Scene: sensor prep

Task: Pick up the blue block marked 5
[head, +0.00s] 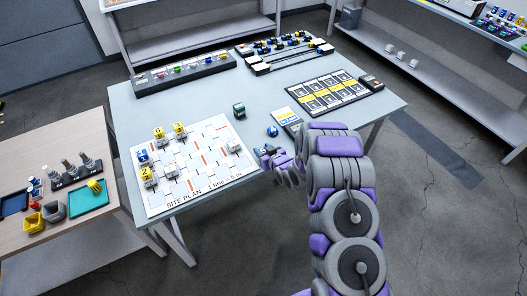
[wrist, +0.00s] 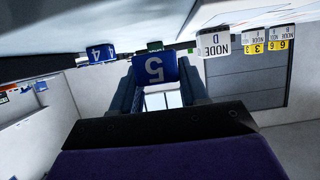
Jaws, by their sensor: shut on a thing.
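The blue block marked 5 (wrist: 154,69) sits between the two fingers of my gripper (wrist: 158,88) in the wrist view, its number upside down there. My gripper is shut on it. In the head view my gripper (head: 268,158) is at the right edge of the site plan sheet, over the near side of the grey-blue table; the held block is mostly hidden there. I cannot tell whether the block touches the table.
A blue block marked 4 (wrist: 100,53) and a green block (head: 239,110) stand close by. A white NODE D block (wrist: 214,43) and yellow-marked blocks (head: 179,129) stand on the site plan (head: 205,178). A black-framed card board (head: 326,94) lies to the right.

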